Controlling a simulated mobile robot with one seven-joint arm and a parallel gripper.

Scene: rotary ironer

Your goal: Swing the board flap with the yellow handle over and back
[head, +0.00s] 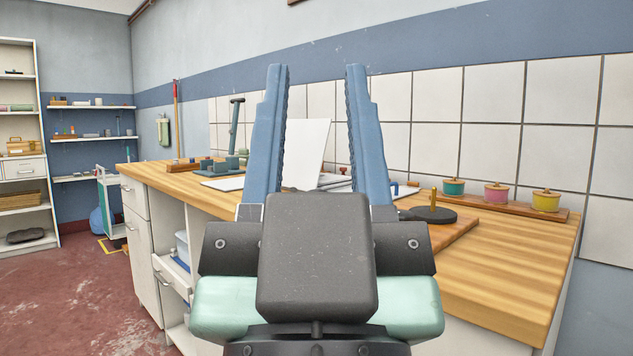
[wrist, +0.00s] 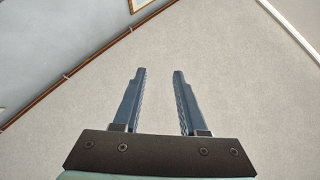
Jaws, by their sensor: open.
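My gripper (head: 318,75) stands upright close in front of the head camera, with its two blue fingers wide apart and nothing between them. In the wrist view the gripper (wrist: 160,72) is also open and empty, facing a plain pale surface. A white upright panel (head: 309,148) shows between the fingers, farther back on the wooden worktop; it leans a little and may be the board flap. My gripper hides part of its surroundings. I cannot make out a yellow handle on it. The gripper is apart from the panel.
The wooden worktop (head: 500,262) runs along the tiled wall. On it are a black disc with a brass peg (head: 433,213), a wooden rack with green, pink and yellow pots (head: 545,201), and blue-grey blocks (head: 222,166) at left. Open floor (head: 75,290) lies left.

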